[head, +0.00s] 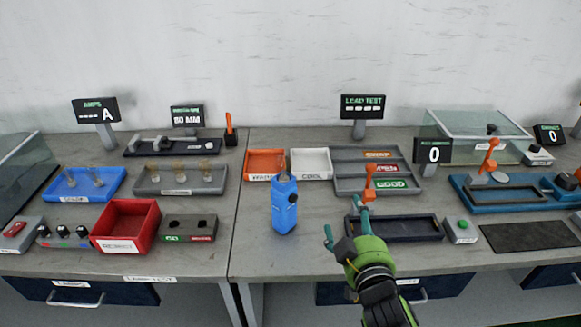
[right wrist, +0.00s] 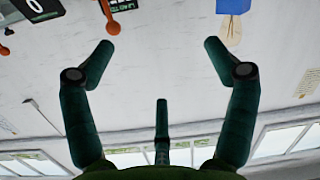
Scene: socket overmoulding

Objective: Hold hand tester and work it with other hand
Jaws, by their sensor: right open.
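The blue hand tester (head: 284,205) stands upright on the grey bench in the head view, near the seam between the two tables. Its blue end also shows at the top edge of the right wrist view (right wrist: 233,6), with a pale tip. My right gripper (head: 345,222) is green with teal fingers. It is to the right of the tester and nearer to me, apart from it. In the right wrist view its fingers (right wrist: 160,50) are spread wide with nothing between them. My left gripper is not in view.
An orange tray (head: 264,165) and a white tray (head: 310,164) lie behind the tester. A dark tray (head: 405,229) with an orange-handled lever (head: 369,180) is beyond my right gripper. A red bin (head: 125,226) stands at left. The bench around the tester is clear.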

